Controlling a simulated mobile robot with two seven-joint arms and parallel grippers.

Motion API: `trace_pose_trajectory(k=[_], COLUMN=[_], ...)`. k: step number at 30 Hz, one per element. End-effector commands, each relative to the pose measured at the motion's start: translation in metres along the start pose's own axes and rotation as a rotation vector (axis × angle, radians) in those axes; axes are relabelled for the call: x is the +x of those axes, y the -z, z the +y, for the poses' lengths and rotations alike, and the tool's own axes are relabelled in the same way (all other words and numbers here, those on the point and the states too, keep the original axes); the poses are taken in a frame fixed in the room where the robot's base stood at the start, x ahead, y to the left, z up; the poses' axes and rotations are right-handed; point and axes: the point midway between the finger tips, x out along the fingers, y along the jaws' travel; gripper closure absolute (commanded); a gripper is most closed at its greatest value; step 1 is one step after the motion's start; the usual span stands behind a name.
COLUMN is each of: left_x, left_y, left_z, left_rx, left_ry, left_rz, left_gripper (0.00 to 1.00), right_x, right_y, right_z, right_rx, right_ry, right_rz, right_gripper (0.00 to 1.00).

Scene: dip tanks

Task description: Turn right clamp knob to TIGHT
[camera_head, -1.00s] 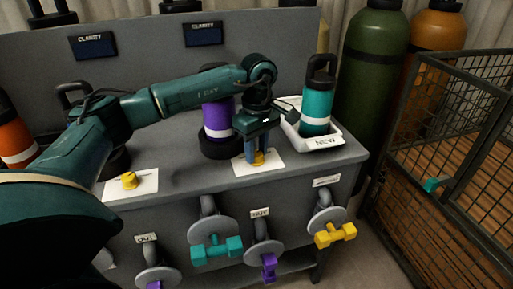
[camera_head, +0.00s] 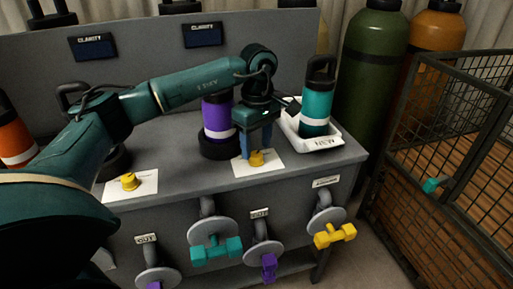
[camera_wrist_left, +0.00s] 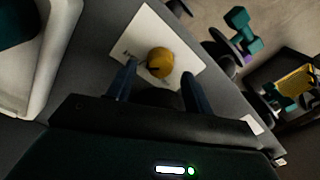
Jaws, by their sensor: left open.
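The right clamp knob (camera_head: 257,158) is a small yellow knob on a white card (camera_head: 270,168) near the bench's front edge. It also shows in the left wrist view (camera_wrist_left: 160,62), with a dark mark on it; the card's lettering is too small to read. My left gripper (camera_head: 256,148) points down just above and behind the knob. Its two blue fingers are apart with nothing between them, and the knob lies beyond the fingertips in the left wrist view. A second yellow knob (camera_head: 129,181) sits on another white card to the left. My right gripper is not in view.
A purple bottle (camera_head: 217,118) stands just left of the gripper. A white tray (camera_head: 318,142) labelled NEW holds a teal bottle (camera_head: 317,100) to the right. Teal, purple and yellow (camera_head: 335,235) valve handles project from the bench front. A mesh cage (camera_head: 450,150) stands at the right.

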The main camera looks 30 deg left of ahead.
Motion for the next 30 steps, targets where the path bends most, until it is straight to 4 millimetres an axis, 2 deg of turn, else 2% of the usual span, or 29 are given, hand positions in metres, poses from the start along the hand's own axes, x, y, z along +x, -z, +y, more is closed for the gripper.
trace_pose_trajectory(k=[1,9,15,20,30], left_x=[-0.013,-0.074,-0.102,-0.11,-0.111], left_y=[0.0,-0.001,0.0,-0.001,-0.001], left_z=[0.001,0.001,0.0,0.0,0.0], left_rx=[0.0,0.0,0.001,0.001,0.001], left_ry=[-0.005,-0.004,-0.002,-0.002,-0.001], left_rz=[0.0,-0.001,-0.001,-0.001,-0.001], left_gripper=[0.48,0.48,0.48,0.48,0.48], right_x=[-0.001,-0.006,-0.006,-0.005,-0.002], right_y=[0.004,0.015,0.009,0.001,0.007], right_z=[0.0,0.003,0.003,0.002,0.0], right_rx=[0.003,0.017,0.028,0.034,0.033], right_ry=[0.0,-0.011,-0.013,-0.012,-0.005], right_rz=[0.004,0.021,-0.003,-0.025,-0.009], right_gripper=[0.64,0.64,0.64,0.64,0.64])
